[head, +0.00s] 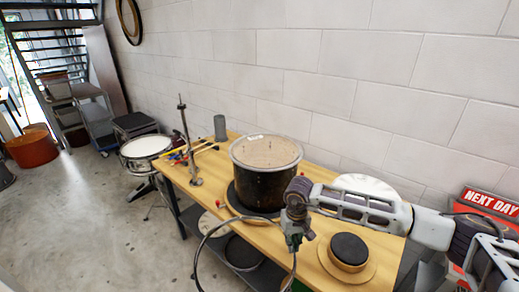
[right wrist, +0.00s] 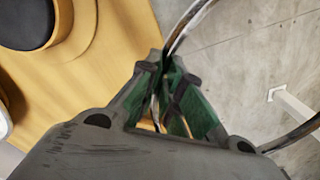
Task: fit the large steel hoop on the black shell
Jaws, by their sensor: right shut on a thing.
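The black shell (head: 262,186) stands upright on a dark round pad on the bench, with a pale, speckled top inside a light rim. The large steel hoop (head: 205,240) is a thin ring in front of the shell, apart from it and near the bench's front edge; its lower part is cut off by the picture. My right gripper (head: 293,241) is shut on the hoop at its right side. In the right wrist view the green fingers (right wrist: 168,90) pinch the hoop (right wrist: 184,28), which curves out over the floor. My left gripper is not in view.
The wooden bench (head: 318,262) also holds a small dark-topped drum (head: 348,250), a white disc (head: 366,186), a grey cylinder (head: 220,127), sticks (head: 180,154) and an upright metal stand (head: 184,130). A snare drum (head: 145,147) stands left of the bench.

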